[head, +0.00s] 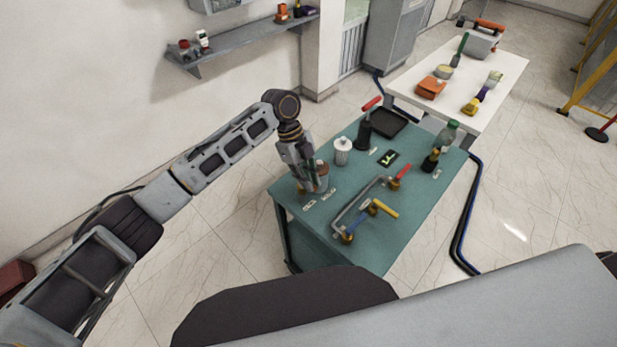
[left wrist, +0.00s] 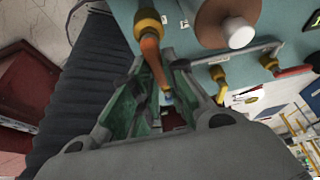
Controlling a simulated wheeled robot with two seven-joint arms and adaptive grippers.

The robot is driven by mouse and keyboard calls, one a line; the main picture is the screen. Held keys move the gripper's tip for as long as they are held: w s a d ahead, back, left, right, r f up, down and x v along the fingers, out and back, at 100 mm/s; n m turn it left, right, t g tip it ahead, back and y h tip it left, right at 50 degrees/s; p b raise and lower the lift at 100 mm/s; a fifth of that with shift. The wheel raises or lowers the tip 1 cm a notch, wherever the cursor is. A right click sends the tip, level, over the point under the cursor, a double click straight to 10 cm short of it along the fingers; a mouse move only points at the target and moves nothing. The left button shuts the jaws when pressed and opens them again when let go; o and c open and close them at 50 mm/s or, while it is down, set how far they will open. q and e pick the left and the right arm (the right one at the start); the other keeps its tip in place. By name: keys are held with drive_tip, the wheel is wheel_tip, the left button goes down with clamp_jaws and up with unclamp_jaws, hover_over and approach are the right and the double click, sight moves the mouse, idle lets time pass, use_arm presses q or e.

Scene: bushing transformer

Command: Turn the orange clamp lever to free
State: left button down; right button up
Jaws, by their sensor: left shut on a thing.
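The orange clamp lever (left wrist: 153,58) shows in the left wrist view, running down from a yellow-and-dark pivot (left wrist: 149,24) on the teal table (head: 412,212). My left gripper (left wrist: 160,82) is shut on the lever, whose lower end lies between its green-lined fingers. In the head view my left gripper (head: 309,187) points down at the table's near left corner and hides the lever. A brown round part (head: 322,170) stands right beside the gripper; it also shows in the left wrist view (left wrist: 215,14) with a white knob. My right gripper is not in view.
A grey pipe (head: 352,204) with red, blue and yellow valve handles lies right of the gripper. A white ribbed part (head: 343,153), a black cylinder (head: 364,134) and a black tray (head: 391,122) stand farther back. A white table (head: 510,68) with tools is beyond.

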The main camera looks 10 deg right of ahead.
use_arm(q)
drive_tip(key=shift+r+m, duration=0.1)
drive_tip(key=shift+m, duration=0.2)
drive_tip(key=c, duration=1.4)
unclamp_jaws()
drive_tip(key=shift+c, duration=0.2)
drive_tip(key=v, duration=1.2)
drive_tip(key=shift+d, duration=0.1)
